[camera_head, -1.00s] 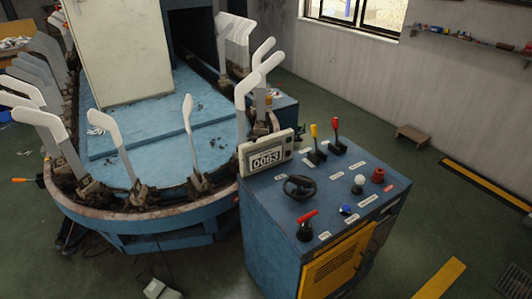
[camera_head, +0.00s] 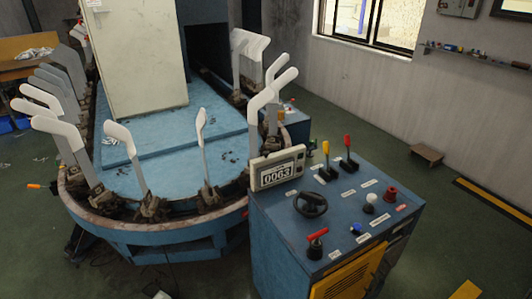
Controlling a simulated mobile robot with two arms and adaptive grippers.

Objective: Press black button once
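The blue control console (camera_head: 285,240) stands at the lower middle of the head view. Its top carries a black handwheel (camera_head: 311,204), a red-handled switch on a black base (camera_head: 316,243), a blue button (camera_head: 354,229), a white knob (camera_head: 370,199) and a red button (camera_head: 390,195). A yellow lever (camera_head: 326,160) and a red lever (camera_head: 347,153) stand at its back. I cannot pick out a black button for certain. Neither of my grippers is in view.
A counter display (camera_head: 277,168) reading 0063 sits at the console's back left corner. Left of it is the rounded blue machine (camera_head: 150,225) with several white sock forms (camera_head: 122,138). Green floor (camera_head: 445,230) is open to the right, with a small brown stool (camera_head: 427,153).

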